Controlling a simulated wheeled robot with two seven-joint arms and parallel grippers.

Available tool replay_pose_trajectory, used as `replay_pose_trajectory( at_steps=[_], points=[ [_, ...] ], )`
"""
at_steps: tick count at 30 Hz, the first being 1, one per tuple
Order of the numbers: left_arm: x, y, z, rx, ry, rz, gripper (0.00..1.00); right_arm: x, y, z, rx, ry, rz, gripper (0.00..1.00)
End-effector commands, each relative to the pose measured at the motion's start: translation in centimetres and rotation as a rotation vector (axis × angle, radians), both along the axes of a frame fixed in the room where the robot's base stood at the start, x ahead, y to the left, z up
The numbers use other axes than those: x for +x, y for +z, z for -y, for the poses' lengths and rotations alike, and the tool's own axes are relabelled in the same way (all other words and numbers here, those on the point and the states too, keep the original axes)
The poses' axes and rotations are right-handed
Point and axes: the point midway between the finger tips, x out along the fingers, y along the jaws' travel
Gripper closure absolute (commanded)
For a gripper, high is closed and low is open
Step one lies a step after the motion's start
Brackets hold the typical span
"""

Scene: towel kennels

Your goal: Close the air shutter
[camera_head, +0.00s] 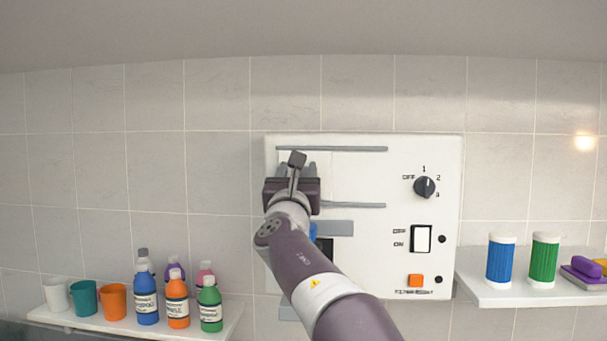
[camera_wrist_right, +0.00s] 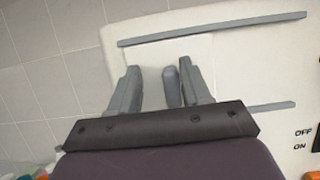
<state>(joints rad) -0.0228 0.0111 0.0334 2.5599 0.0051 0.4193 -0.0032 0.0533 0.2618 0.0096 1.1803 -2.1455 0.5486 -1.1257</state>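A white control panel (camera_head: 350,172) on the tiled wall carries two horizontal grey rails, an upper rail (camera_head: 345,149) and a lower rail (camera_head: 360,205). A pale plate, which looks like the air shutter (camera_wrist_right: 151,81), lies between the rails at their left part. A grey upright handle (camera_wrist_right: 172,88) stands on it. My right gripper (camera_head: 297,170) is in front of the plate. In the right wrist view the gripper (camera_wrist_right: 158,68) is open, with the handle between its fingers, close to the right finger; contact cannot be told. My left gripper is out of view.
A rotary knob (camera_head: 424,187), a rocker switch (camera_head: 421,239) and an orange button (camera_head: 415,281) sit on the panel's right. A left shelf (camera_head: 80,320) holds cups and several bottles. A right shelf (camera_head: 500,296) holds blue and green canisters.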

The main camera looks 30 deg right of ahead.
Motion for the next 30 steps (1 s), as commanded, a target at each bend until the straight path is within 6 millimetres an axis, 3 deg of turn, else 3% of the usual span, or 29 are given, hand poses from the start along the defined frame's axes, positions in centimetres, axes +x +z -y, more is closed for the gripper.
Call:
replay_pose_trajectory(
  at_steps=[11,21,25,30],
  points=[
    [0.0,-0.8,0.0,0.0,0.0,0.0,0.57,-0.5,-0.6,-0.2,-0.001,0.0,0.001,0.55],
    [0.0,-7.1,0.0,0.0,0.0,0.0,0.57,-7.2,-4.3,-4.2,0.001,0.003,0.003,0.55],
    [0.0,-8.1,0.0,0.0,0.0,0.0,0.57,-9.1,-4.9,-5.4,0.002,0.002,0.002,0.55],
    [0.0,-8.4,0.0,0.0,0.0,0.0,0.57,-10.1,-5.0,-5.9,0.002,0.001,0.001,0.55]
  ],
)
